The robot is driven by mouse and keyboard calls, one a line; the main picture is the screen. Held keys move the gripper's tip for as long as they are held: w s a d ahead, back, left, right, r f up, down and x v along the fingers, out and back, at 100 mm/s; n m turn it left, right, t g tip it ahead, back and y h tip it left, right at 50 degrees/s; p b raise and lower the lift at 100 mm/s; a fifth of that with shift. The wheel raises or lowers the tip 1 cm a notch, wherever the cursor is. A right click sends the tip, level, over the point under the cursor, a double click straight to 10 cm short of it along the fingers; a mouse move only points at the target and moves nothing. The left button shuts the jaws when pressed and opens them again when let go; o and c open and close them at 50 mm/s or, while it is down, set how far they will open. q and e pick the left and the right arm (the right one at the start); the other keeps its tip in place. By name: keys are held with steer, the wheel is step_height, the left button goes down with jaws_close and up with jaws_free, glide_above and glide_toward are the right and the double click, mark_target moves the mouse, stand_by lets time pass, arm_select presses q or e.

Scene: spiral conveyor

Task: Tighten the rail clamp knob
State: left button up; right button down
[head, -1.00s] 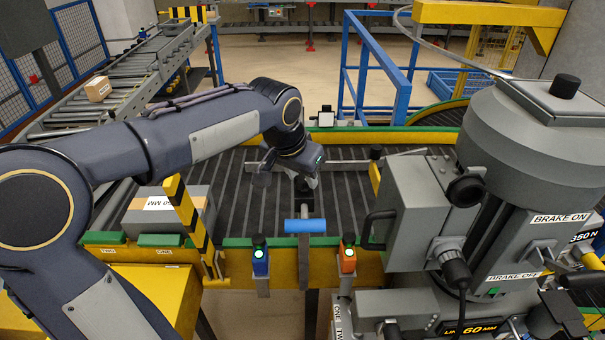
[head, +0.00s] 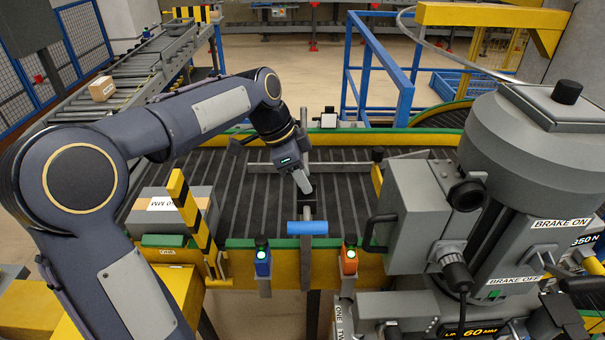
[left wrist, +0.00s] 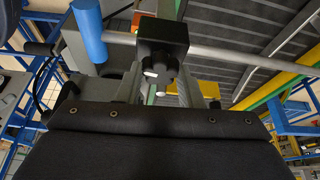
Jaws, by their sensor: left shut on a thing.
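My left gripper (head: 303,184) reaches down over the dark slatted conveyor. In the left wrist view its fingers (left wrist: 172,88) stand on both sides of a small dark knob (left wrist: 163,68) under a black clamp block (left wrist: 163,38). The gripper is shut on this knob, though the contact itself is partly hidden. The block sits by a grey rail (left wrist: 225,54), which also crosses the conveyor in the head view (head: 345,167). In the head view the knob is hidden by the gripper. My right gripper is not in view.
A blue T-handle (head: 307,228) stands just in front of the gripper, between a blue post (head: 262,262) and an orange post (head: 349,262) with green lights. A large grey machine (head: 425,215) fills the right. A grey box (head: 165,222) and a striped post (head: 190,215) stand left.

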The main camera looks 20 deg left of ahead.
arm_select(q)
steer(key=shift+w+m+g, duration=0.1)
steer(key=shift+m+g, duration=0.2)
steer(key=shift+m, duration=0.5)
steer(key=o, duration=1)
steer(key=shift+c, duration=0.2)
steer(key=v, duration=0.8)
steer(key=shift+a+f, duration=0.1)
